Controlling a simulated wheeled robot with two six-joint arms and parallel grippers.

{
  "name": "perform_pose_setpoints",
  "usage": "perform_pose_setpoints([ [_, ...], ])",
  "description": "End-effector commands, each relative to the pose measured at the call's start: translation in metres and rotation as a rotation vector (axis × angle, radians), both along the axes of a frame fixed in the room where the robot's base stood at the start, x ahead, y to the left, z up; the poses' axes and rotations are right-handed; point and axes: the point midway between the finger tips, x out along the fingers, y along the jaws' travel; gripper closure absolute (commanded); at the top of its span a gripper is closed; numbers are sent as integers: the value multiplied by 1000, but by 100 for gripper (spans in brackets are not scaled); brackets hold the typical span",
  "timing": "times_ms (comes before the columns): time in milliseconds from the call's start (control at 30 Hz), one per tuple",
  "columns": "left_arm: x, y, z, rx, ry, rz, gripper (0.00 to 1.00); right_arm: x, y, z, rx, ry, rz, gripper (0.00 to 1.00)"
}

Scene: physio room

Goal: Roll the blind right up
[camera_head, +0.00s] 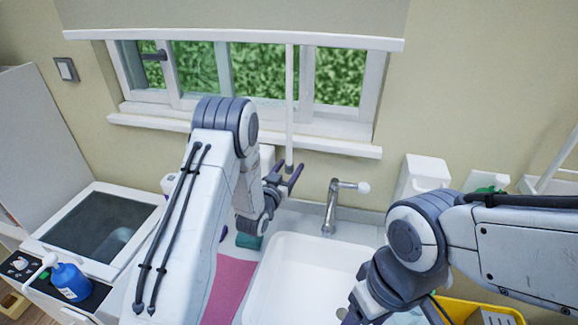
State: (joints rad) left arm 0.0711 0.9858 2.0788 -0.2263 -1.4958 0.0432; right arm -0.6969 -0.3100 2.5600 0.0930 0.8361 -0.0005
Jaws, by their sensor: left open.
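The pale grey blind (235,14) hangs over the top part of the window, with its white bottom rail (235,38) a little below the top of the panes. A thin white pull rod (289,100) hangs from the rail area, in front of the window, ending in a grey tip below the sill. My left gripper (290,173) is open at this lower end, its fingers on either side of the tip; I cannot tell whether they touch it. My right gripper (372,308) is low at the bottom edge over the sink side, its fingers mostly cut off.
The window sill (330,146) juts out just behind the rod. Below are a white sink (300,280), a tap (332,205) and a pink cloth (228,290). A blue bottle (70,281) stands left; a yellow tray (470,312) lies right.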

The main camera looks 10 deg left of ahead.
Motion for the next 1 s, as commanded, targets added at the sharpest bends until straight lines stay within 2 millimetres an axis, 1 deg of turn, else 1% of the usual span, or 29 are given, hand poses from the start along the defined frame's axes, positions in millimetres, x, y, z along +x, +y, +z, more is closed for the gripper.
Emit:
perform_pose_setpoints([
  [167,0,0,0,0,0,0,36,0,0,0,0,0,0,36],
  [200,0,0,0,0,0,0,44,0,0,0,0,0,0,36],
  [267,0,0,0,0,0,0,66,0,0,0,0,0,0,36],
  [300,0,0,0,0,0,0,82,0,0,0,0,0,0,36],
  [333,0,0,0,0,0,0,93,0,0,0,0,0,0,36],
  [367,0,0,0,0,0,0,100,0,0,0,0,0,0,36],
  [1000,0,0,0,-1,0,0,100,0,0,0,0,0,0,36],
])
